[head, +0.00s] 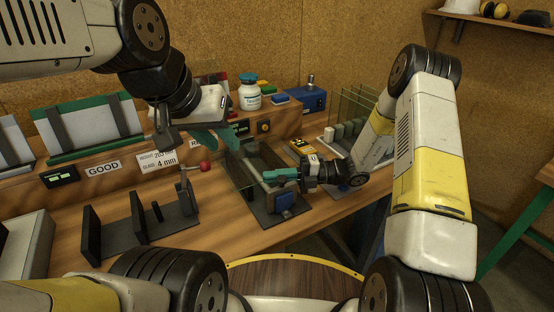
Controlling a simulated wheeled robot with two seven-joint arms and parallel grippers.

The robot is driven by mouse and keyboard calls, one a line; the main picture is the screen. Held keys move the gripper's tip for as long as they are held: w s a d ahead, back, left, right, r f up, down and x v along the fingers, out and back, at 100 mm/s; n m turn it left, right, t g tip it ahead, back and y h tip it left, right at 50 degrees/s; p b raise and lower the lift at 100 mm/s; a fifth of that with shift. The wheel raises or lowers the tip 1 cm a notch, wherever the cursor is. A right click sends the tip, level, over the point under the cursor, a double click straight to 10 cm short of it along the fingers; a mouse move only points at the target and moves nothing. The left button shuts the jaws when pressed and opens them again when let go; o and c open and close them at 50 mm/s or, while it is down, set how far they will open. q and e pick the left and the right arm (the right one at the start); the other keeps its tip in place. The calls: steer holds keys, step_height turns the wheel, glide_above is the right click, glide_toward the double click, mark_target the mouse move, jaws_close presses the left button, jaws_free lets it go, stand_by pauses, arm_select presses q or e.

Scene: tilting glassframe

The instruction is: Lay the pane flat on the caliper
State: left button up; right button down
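A see-through pane (243,172) stands tilted in the middle of the bench, with dark edges. My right gripper (276,175), with teal fingertips, points left at its right side. I cannot tell whether the fingers touch or hold the pane. Under that gripper is a black-based fixture with a blue block (285,200). My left gripper (222,137) hangs above and behind the pane, and its finger gap is unclear. A black stand with a red knob (205,167) is to the left of the pane. Which device is the caliper is not clear.
A black bracket fixture (125,237) stands at the front left. A rack of upright panes (354,108) is at the back right. A white bottle (249,97) and a blue box (305,99) sit on the back ledge. Bare bench lies between the fixtures.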

steer(key=shift+f, duration=0.45)
stand_by(0.6)
steer(key=c, duration=1.6)
jaws_free()
steer(key=shift+o, duration=0.2)
steer(key=shift+f, duration=0.1)
steer(key=shift+d, duration=0.1)
steer(key=d, duration=0.2)
steer(key=w+d, duration=0.1)
steer(key=d, duration=0.4)
steer(key=shift+w+d, duration=0.25)
